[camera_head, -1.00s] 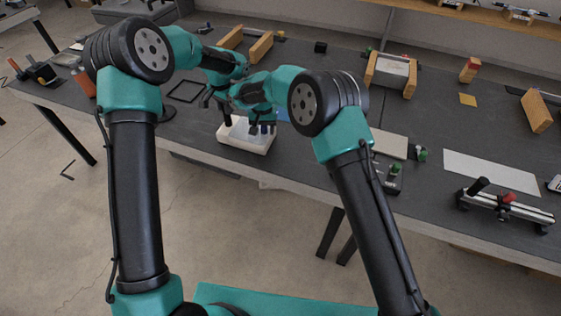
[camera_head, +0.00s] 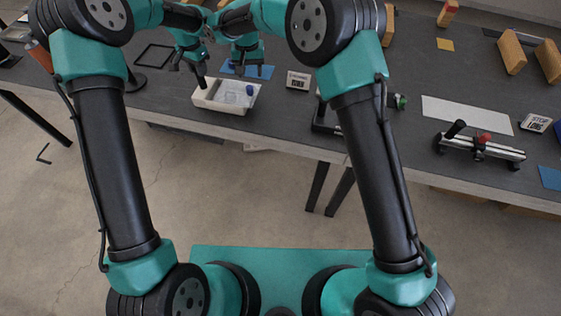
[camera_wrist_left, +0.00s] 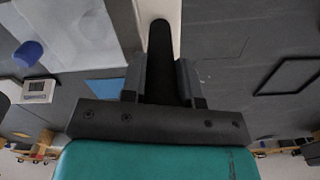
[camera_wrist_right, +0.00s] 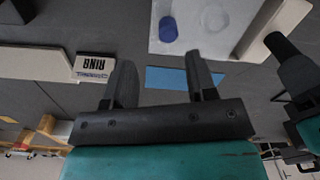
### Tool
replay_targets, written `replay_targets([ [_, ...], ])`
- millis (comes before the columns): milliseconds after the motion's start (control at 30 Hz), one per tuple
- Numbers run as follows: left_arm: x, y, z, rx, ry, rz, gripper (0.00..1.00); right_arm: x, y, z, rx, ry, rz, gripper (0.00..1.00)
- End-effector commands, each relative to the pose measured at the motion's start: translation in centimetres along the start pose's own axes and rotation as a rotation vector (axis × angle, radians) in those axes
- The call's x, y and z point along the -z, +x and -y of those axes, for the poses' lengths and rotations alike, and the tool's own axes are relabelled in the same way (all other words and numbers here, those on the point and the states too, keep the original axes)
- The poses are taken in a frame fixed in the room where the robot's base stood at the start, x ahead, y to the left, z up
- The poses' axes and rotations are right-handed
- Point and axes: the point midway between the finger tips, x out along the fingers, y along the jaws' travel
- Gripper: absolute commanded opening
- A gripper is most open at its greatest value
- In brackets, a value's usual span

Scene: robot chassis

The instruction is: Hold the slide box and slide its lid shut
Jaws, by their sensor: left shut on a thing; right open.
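The slide box is a white tray (camera_head: 210,105) on the table near the front edge. A translucent lid panel with a blue knob (camera_head: 249,90) lies over its right part; its shut state is unclear. The knob and panel also show in the right wrist view (camera_wrist_right: 168,28). A black upright grip (camera_wrist_left: 160,45) stands at the box's left end. My left gripper (camera_head: 192,70) is shut on this grip. My right gripper (camera_head: 246,62) is open and empty, beyond the box and apart from the knob. Its two fingers show spread in the right wrist view (camera_wrist_right: 158,80).
A blue mat (camera_head: 262,72) lies behind the box. A small lettered card block (camera_head: 298,80) stands to the right. A black square frame (camera_head: 153,54) lies at the left. A rail fixture with a red knob (camera_head: 480,148) and a white sheet (camera_head: 465,113) are far right.

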Motion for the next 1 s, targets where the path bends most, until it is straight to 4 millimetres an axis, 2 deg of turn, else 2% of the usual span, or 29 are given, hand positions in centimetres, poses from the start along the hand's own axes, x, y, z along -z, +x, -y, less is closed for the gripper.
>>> replay_targets([
  [200,0.0,0.1,-0.1,-0.001,0.001,0.002,0.0,0.0,-3.5,0.0,0.002,0.001,-0.002,0.52],
  [500,0.0,0.1,-0.1,-0.001,0.001,0.002,0.0,-2.8,0.6,-0.2,-0.062,-0.069,0.059,0.52],
  [1000,0.0,0.1,-0.1,-0.001,0.0,0.001,0.0,-7.9,6.3,-1.2,-0.158,-0.187,0.157,0.52],
])
